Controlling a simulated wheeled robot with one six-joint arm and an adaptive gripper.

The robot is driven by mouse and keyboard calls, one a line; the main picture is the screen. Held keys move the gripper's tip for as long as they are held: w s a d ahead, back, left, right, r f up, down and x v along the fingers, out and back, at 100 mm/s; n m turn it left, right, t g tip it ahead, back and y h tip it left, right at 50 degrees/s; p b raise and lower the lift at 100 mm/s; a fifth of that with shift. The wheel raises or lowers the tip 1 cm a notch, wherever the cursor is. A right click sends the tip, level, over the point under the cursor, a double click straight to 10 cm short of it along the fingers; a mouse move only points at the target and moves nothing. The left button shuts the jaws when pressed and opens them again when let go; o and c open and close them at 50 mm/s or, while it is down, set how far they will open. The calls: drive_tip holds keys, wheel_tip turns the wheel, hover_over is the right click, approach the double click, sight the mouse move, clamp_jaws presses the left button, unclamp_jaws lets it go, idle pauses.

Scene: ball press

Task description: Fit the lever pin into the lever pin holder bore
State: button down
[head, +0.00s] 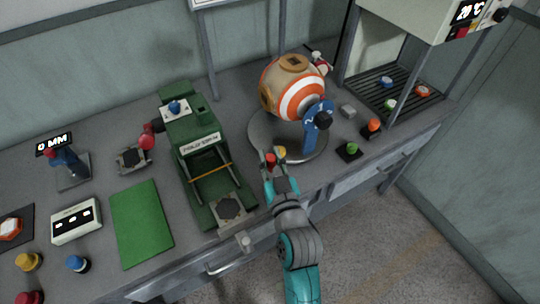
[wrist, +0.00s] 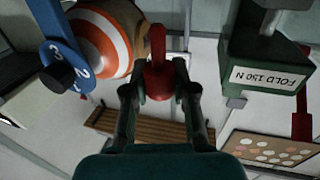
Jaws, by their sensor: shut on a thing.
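My gripper (head: 277,172) is shut on a red, handle-shaped piece, which I take to be the lever pin (head: 270,160). In the wrist view the red pin (wrist: 158,62) stands up between the two fingers (wrist: 160,95), with a narrow upper shaft and a wider lower part. In the head view the gripper is at the front of the round grey stand (head: 262,143), to the right of the green press (head: 196,150). I cannot tell which part is the lever pin holder, and no bore shows clearly.
A white, orange-striped ball (head: 296,88) sits on the stand with a blue numbered arm (head: 318,118) beside it. A yellow piece (head: 281,152) shows just beyond my gripper. Green and orange buttons (head: 352,148) stand to the right. A green mat (head: 141,226) lies bare at left.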

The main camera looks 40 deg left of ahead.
sight(270, 170)
drive_tip(key=shift+f, duration=0.1)
drive_tip(key=shift+f, duration=2.75)
drive_tip(key=shift+f, duration=2.35)
drive_tip(key=c, duration=0.9)
unclamp_jaws()
drive_tip(key=shift+o, duration=0.2)
drive_tip(key=shift+s, duration=0.1)
drive_tip(key=v, duration=1.2)
